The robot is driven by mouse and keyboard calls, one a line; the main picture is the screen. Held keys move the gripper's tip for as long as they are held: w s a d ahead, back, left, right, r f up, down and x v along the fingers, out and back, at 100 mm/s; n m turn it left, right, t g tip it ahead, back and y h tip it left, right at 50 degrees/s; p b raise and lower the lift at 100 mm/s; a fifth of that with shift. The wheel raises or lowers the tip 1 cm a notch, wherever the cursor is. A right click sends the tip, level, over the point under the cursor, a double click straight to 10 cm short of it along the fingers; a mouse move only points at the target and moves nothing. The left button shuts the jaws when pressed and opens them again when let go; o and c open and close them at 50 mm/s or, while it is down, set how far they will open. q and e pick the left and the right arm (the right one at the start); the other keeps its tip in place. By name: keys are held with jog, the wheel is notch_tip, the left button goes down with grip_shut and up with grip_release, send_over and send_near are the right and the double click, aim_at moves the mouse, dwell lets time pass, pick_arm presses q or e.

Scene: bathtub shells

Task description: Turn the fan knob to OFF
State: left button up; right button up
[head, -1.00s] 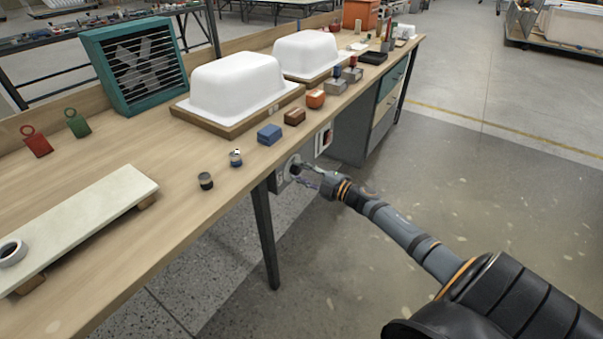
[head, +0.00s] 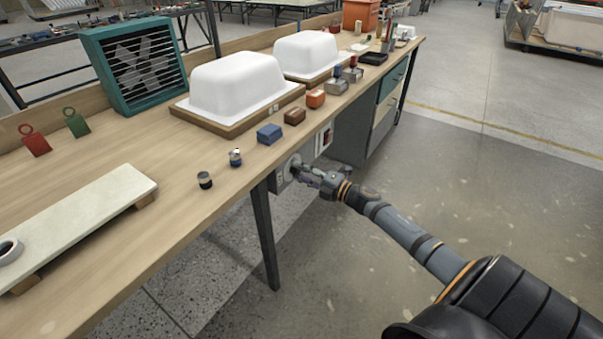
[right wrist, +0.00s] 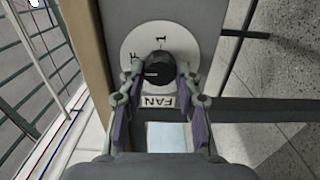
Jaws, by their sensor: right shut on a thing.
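The fan knob (right wrist: 160,68) is a dark round knob on a pale disc dial (right wrist: 135,42) with dark marks. A white FAN label (right wrist: 158,102) reads upside down beside it in the right wrist view. A short light line on the knob's face points toward picture left. My right gripper (right wrist: 158,76) is shut on the knob, one finger on each side. In the head view my right gripper (head: 301,170) reaches the grey control box (head: 280,179) under the bench's front edge; there the fingers partly hide the dial. My left gripper is out of view.
The wooden bench (head: 180,165) carries a teal fan (head: 137,65), white tub shells (head: 236,84) and small blocks near the front edge. A dark bench leg (head: 264,235) stands just left of the control box. The floor at right is open.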

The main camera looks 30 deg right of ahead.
jog(key=shift+f, duration=0.1)
jog(key=o, duration=1)
jog(key=shift+o, duration=0.8)
jog(key=shift+s, duration=0.2)
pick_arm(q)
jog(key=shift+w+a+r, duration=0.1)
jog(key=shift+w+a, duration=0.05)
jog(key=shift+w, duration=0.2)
pick_arm(e)
jog(key=v, duration=1.1)
jog(key=shift+s, duration=0.35)
jog(key=shift+d, duration=0.1)
